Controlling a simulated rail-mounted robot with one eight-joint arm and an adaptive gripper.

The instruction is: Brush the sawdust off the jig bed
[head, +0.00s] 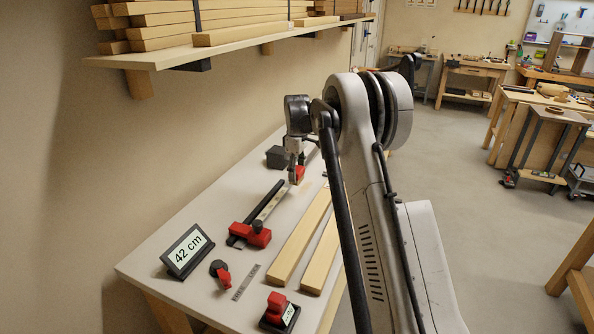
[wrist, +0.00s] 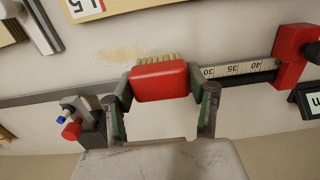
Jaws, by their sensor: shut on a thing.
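My gripper (wrist: 164,105) is shut on a red brush (wrist: 160,80), with a finger on each end of it. The tan bristles point toward the top of the wrist view. A thin tan patch of sawdust (wrist: 122,54) lies on the pale surface, just left of the bristle tips. Whether the bristles touch the surface I cannot tell. The jig's rail with a ruler strip (wrist: 240,70) runs past the brush, which hides part of it. A red stop block (wrist: 291,55) is on the rail. In the head view my gripper (head: 297,171) is at the rail's far end.
Two wooden strips (head: 302,236) lie right of the rail on the bench (head: 160,242). A "42 cm" display (head: 187,250), a red-and-black knob (head: 221,273) and a red device on a dark base (head: 278,310) stand nearer. A loaded lumber shelf (head: 230,45) hangs above the bench.

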